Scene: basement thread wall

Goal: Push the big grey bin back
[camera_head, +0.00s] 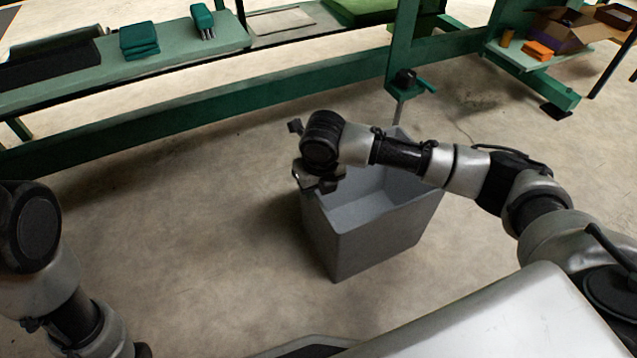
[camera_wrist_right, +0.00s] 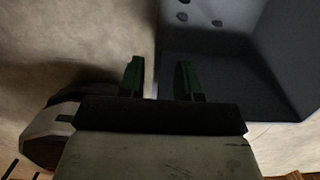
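The big grey bin (camera_head: 375,238) stands upright on the concrete floor, open at the top, and looks empty. My right arm reaches across above it from the right. My right gripper (camera_head: 318,182) is at the bin's left rim in the head view, partly hidden by the wrist. In the right wrist view the two green fingers of the gripper (camera_wrist_right: 160,80) are apart, with the edge of the bin's wall (camera_wrist_right: 222,60) between them in the picture. I cannot tell whether they touch the wall. My left arm shows at the left, but its gripper is not in view.
A green metal frame with a long beam (camera_head: 190,108) runs behind the bin. Its shelf (camera_head: 190,45) carries folded dark green cloths (camera_head: 139,40). A side shelf (camera_head: 540,60) at the upper right holds a cardboard box (camera_head: 562,30). The floor (camera_head: 200,230) left of the bin is clear.

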